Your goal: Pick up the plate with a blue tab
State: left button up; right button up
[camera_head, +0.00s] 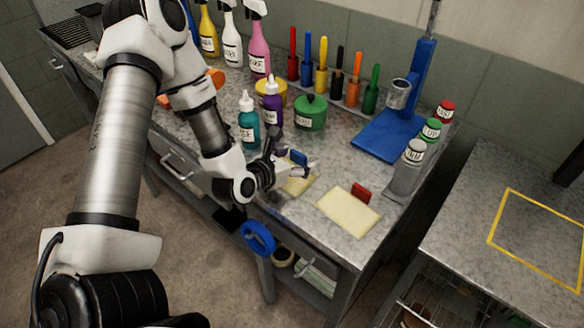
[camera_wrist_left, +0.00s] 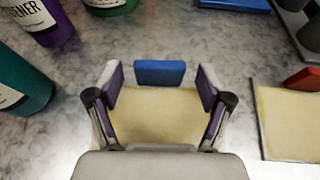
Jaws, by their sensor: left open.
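The plate with a blue tab is a flat cream plate (camera_head: 299,184) lying on the grey workbench, partly hidden by my left gripper in the head view. Its blue tab (camera_head: 298,157) stands up at its far edge. In the left wrist view the blue tab (camera_wrist_left: 160,73) is ahead, between the two fingers, with the cream plate (camera_wrist_left: 155,112) below it. My left gripper (camera_head: 290,168) is open, with its fingers (camera_wrist_left: 159,83) on either side of the tab and apart from it. My right gripper is not in view.
A second cream plate (camera_head: 348,211) with a red tab (camera_head: 361,193) lies to the right. Teal (camera_head: 248,125) and purple (camera_head: 272,105) bottles and a green pot (camera_head: 311,113) stand close behind the gripper. A blue stand (camera_head: 390,135) is at the back right.

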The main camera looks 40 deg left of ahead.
pick_arm(q)
jog(key=shift+w+f, duration=0.2)
jog(key=shift+w, duration=0.35)
jog(key=shift+s, duration=0.1)
jog(key=shift+c, duration=1.4)
jog(key=c, duration=1.1)
jog(key=shift+o, duration=0.2)
